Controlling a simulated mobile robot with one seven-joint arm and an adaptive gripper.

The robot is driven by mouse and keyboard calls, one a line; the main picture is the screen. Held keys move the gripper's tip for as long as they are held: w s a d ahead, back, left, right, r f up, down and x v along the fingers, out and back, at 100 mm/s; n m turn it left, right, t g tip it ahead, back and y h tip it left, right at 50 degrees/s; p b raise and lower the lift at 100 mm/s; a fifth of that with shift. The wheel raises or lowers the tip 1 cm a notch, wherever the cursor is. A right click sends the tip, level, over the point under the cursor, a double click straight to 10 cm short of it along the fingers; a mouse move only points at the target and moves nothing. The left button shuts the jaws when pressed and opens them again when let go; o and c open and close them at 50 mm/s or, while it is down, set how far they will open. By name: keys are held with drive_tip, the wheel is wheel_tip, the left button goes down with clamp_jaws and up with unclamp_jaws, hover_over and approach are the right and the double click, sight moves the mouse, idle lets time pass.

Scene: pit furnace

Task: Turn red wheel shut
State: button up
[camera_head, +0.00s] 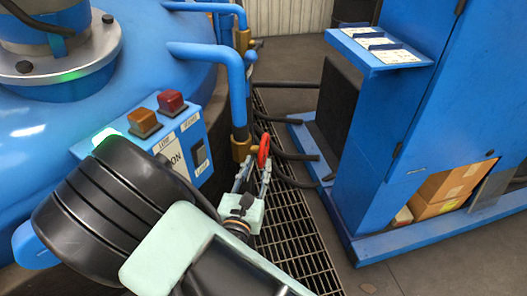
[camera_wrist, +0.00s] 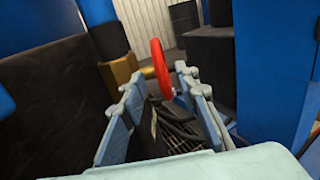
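The red wheel (camera_head: 263,150) is on the blue pipework to the right of the blue vessel. In the wrist view the red wheel (camera_wrist: 160,68) appears nearly edge-on, beside a brass fitting (camera_wrist: 121,74). My gripper (camera_head: 255,171) is open, with its fingers pointing at the wheel. In the wrist view my gripper (camera_wrist: 160,74) has one finger on each side of the wheel in the picture, the right finger nearer to it. I cannot tell whether the wheel is between the tips or just beyond them. No clear contact shows.
A control box (camera_head: 165,143) with lamps sits on the blue vessel (camera_head: 150,50) at left. Dark hoses (camera_head: 290,155) run behind the wheel, above a floor grating (camera_head: 300,240).

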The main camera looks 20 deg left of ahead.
sight(263, 149)
drive_tip(key=w, duration=0.5)
drive_tip(key=w+b, duration=0.1)
drive_tip(key=w, duration=0.1)
drive_tip(key=shift+w+a, duration=0.25)
drive_tip(key=shift+c, duration=0.6)
clamp_jaws()
